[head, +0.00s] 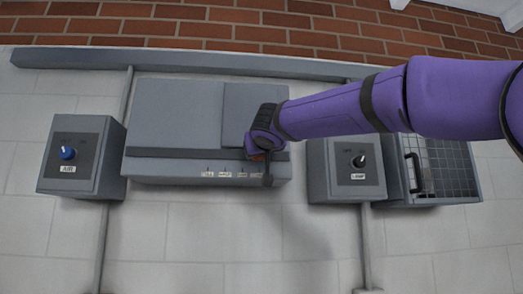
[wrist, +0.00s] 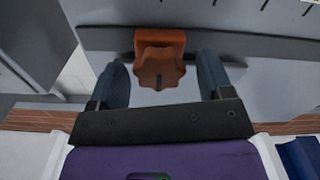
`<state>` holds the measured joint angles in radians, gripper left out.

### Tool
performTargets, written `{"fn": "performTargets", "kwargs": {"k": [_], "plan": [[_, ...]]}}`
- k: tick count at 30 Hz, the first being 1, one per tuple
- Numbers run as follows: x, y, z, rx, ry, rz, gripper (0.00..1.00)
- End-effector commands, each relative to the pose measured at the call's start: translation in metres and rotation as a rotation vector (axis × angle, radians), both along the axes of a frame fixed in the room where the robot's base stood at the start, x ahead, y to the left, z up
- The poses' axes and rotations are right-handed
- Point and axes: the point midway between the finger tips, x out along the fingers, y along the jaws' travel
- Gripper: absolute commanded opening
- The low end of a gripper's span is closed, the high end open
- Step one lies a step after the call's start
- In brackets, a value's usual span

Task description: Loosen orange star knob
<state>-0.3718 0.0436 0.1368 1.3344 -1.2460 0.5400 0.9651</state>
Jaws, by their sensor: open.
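The orange star knob (wrist: 160,70) shows in the wrist view at the top middle, on an orange block against a grey panel. My gripper (wrist: 162,62) is open, with one dark blue finger on each side of the knob. Gaps show between the knob and both fingers; contact is not visible. In the head view, my gripper (head: 262,148) is at the right part of the wide grey housing (head: 175,110).
A box with a blue knob (head: 67,153) stands left of the housing. Small labels (head: 225,174) line the housing's lower front.

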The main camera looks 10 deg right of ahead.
Motion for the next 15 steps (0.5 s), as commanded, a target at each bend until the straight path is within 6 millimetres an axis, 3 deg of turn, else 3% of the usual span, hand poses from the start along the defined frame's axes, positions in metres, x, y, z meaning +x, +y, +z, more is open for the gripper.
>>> {"fn": "performTargets", "kwargs": {"k": [8,15], "plan": [[0.0016,0.0000,0.0003,0.000,-0.001,0.000,0.73],[0.0015,0.0000,0.0002,0.000,0.000,0.000,0.24]]}}
